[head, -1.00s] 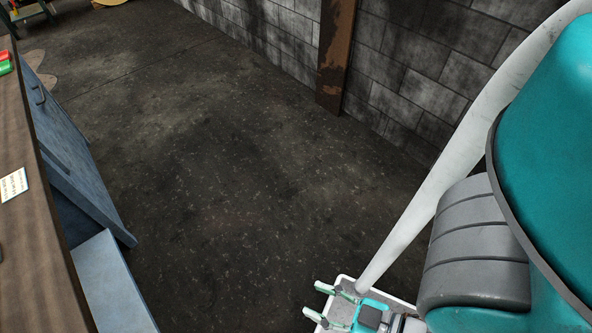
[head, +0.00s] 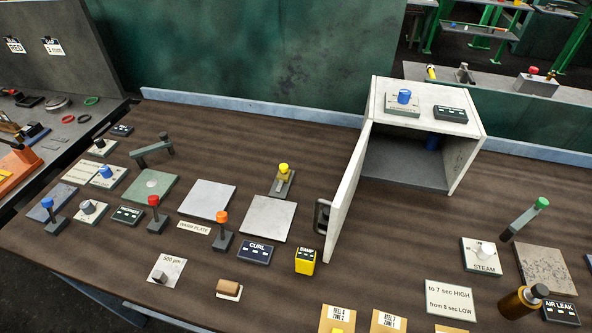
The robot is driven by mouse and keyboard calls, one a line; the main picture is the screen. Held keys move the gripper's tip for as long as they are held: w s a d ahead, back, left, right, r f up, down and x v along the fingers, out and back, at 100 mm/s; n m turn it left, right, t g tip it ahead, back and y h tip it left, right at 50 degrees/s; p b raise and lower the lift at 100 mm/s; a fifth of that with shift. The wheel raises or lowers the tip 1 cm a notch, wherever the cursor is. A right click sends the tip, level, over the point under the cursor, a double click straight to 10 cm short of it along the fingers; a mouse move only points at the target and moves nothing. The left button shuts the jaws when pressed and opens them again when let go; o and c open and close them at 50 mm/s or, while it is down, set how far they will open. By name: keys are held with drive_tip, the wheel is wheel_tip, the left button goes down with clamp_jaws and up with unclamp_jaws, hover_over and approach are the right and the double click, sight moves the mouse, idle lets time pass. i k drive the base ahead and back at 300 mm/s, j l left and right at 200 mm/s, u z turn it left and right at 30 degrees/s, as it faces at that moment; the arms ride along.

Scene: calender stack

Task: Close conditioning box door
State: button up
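The conditioning box (head: 465,155) is a pale open-fronted cabinet at the back right of the brown bench in the head view. Its door (head: 347,190) stands open, swung out from the left side of the box toward the front of the bench. A dark handle (head: 322,216) is on the door's left-facing side, near its front edge. The box interior is dark grey, with a blue object (head: 433,143) partly visible at its right wall. My gripper is not in the current view.
On the box top are a blue knob (head: 404,96) and a dark label block (head: 450,113). Left of the door are a square grey plate (head: 262,222), a yellow-topped lever (head: 283,178) and a yellow block (head: 305,262). Right of it are the steam plate (head: 484,262) and a green-topped lever (head: 541,204).

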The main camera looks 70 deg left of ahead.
sight(339, 206)
drive_tip(key=u, duration=1.35)
